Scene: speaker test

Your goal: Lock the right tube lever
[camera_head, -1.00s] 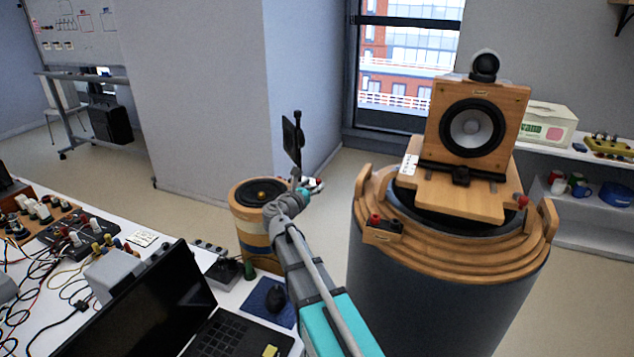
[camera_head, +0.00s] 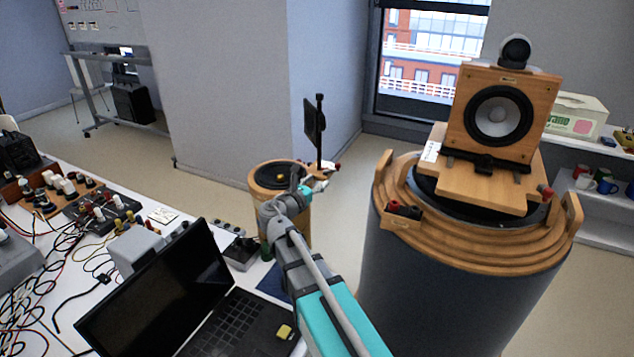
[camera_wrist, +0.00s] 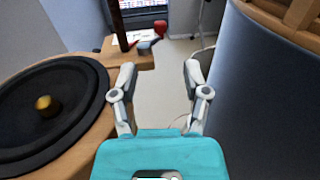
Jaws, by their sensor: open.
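My gripper (camera_wrist: 160,72) is open and empty in the wrist view, its two fingers apart over a strip of floor. In the head view my arm reaches to the smaller wooden tube (camera_head: 263,183), whose black speaker cone with a gold centre (camera_wrist: 43,105) lies left of the fingers in the wrist view. A small lever-like part with a red tip (camera_wrist: 160,28) shows beyond the fingers at this tube's wooden ledge (camera_wrist: 125,60). The larger grey tube (camera_head: 420,285) stands to the right, with a red knob (camera_head: 545,191) at its wooden top. I cannot tell any lever's locked state.
The larger tube's dark wall (camera_wrist: 265,95) stands close right of my gripper. A post with a black panel (camera_head: 314,120) rises behind the smaller tube. A laptop (camera_head: 160,300) and cables crowd the bench at left.

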